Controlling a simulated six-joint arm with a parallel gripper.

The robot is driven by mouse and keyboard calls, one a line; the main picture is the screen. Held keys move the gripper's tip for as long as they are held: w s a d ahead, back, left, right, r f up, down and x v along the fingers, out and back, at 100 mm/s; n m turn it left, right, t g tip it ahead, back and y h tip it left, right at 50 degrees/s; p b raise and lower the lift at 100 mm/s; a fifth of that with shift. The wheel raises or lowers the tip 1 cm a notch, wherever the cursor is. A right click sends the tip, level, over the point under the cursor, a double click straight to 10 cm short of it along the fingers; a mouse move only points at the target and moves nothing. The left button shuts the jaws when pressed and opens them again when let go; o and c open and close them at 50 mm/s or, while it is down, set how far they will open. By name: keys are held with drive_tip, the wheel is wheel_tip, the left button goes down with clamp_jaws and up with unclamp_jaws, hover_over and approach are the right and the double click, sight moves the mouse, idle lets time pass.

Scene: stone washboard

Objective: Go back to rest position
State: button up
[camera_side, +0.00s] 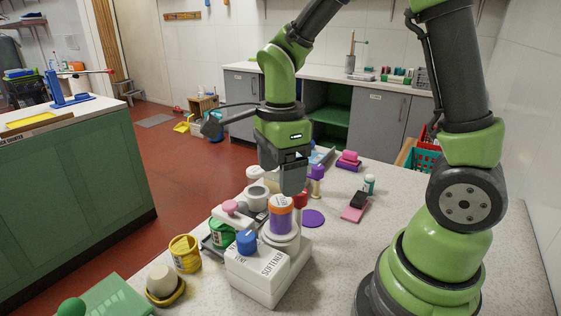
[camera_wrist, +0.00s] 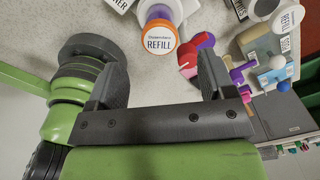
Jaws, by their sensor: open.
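My gripper (camera_side: 293,186) hangs pointing down above the stone counter (camera_side: 335,262), over the cluster of bottles and jars. In the wrist view my gripper (camera_wrist: 160,62) has its two dark fingers wide apart with nothing held between them. Just beyond the fingers in that view is a jar with an orange-rimmed white lid marked REFILL (camera_wrist: 160,38). In the side view this purple jar (camera_side: 280,220) stands below and slightly left of the fingers. A red item (camera_side: 300,198) is close under the fingertips, partly hidden; I cannot tell the exact gap.
A white softener box (camera_side: 268,275) with a blue cap stands at the front. A yellow mug (camera_side: 185,253) and a green tray (camera_side: 112,298) are to the left. The counter's right front is clear.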

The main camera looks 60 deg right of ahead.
drive_tip(key=shift+r, duration=0.8)
drive_tip(key=s+a+r+n+t+y, duration=0.2)
drive_tip(key=s+r+n+t, duration=0.5)
drive_tip(key=n, duration=1.3)
drive_tip(key=s+a+r, duration=0.1)
drive_tip(key=s+r, duration=0.2)
drive_tip(key=shift+s+a, duration=0.15)
drive_tip(key=shift+a, duration=0.1)
drive_tip(key=shift+r, duration=0.1)
